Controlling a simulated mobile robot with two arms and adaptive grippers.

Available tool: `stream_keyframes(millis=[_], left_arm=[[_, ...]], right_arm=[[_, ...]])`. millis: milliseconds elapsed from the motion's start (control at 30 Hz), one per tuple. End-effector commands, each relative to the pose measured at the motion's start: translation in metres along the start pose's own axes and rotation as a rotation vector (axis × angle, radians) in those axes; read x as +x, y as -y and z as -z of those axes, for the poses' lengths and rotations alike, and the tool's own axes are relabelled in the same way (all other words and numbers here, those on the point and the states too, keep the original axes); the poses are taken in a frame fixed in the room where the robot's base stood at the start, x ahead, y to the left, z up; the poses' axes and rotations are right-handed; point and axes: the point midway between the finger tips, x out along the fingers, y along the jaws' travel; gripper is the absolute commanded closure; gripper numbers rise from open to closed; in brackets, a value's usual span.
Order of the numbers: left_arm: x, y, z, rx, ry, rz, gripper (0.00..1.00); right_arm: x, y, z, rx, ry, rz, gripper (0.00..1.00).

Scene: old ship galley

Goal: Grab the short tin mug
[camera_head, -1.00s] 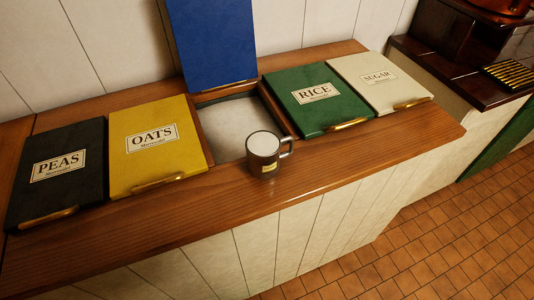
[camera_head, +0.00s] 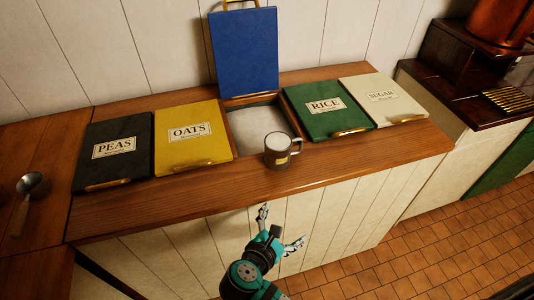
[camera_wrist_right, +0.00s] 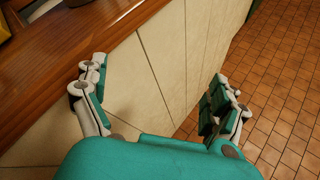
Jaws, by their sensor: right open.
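The mug is not clearly visible there. My left gripper is not in view.
The wooden counter (camera_head: 200,198) holds lids marked PEAS (camera_head: 108,168), OATS (camera_head: 192,155), RICE (camera_head: 326,123) and SUGAR (camera_head: 378,110). A blue lid (camera_head: 244,50) stands raised behind the open bin (camera_head: 246,128). A ladle (camera_head: 27,198) lies at left. Tiled floor is clear at right.

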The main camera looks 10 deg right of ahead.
Motion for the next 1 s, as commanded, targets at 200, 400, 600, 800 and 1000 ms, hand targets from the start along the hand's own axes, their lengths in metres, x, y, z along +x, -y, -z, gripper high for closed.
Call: stream_keyframes(millis=[200, 400, 600, 800, 1000], left_arm=[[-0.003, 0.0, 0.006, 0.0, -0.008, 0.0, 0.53], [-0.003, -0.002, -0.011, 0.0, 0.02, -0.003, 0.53], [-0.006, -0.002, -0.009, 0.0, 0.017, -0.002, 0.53], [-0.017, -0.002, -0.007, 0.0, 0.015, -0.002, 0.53], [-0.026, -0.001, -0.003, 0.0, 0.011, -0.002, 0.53]], right_arm=[[-0.029, -0.042, -0.027, -0.205, 0.173, -0.092, 0.03], [-0.056, -0.082, -0.034, -0.438, 0.364, -0.186, 0.03], [-0.064, -0.101, -0.041, -0.539, 0.46, -0.217, 0.03], [-0.03, -0.114, -0.058, -0.539, 0.463, -0.216, 0.03], [0.009, -0.127, -0.072, -0.539, 0.46, -0.216, 0.03]])
